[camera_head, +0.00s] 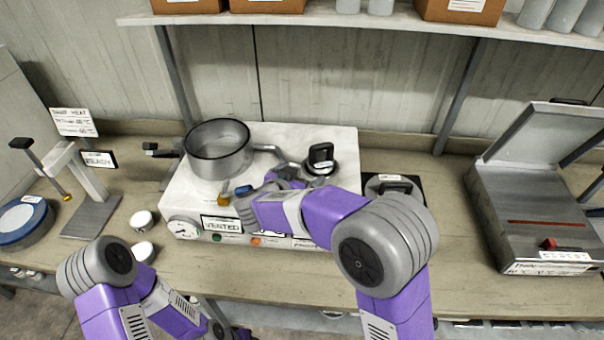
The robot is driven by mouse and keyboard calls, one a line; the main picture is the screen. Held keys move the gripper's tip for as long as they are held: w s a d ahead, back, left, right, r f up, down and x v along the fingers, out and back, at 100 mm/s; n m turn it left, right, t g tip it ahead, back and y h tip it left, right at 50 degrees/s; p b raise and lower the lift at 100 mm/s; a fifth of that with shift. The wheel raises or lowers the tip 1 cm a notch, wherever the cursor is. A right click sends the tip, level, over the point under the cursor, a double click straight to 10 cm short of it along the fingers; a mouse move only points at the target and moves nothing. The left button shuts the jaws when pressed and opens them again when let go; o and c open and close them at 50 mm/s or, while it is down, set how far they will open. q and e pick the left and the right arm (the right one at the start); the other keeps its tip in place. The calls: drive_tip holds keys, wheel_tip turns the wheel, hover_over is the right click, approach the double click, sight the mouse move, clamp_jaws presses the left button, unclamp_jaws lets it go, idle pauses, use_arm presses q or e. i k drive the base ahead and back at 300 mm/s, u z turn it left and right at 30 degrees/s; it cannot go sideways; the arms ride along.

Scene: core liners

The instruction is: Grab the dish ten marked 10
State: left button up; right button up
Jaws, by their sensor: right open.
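Two small white round dishes sit on the wooden bench left of the white station: an upper dish (141,221) and a lower dish (144,251) close to the front edge. Marks on them are too small to read, so I cannot tell which is the 10. My right gripper (248,195) is open over the front part of the white station, right of both dishes and apart from them. My own wrist partly hides its fingers. My left arm reaches in low at the left. Its gripper end (226,331) is dark and cut off by the bottom edge, below the bench front.
A grey pot (218,149) and a black-handled round piece (320,160) stand on the white station (300,133). A grey stand (92,215) and a blue-rimmed disc (22,221) are at left. An open grey case (530,220) is at right. A shelf (350,16) runs above.

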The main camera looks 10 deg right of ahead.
sight(142, 250)
drive_tip(key=k, duration=1)
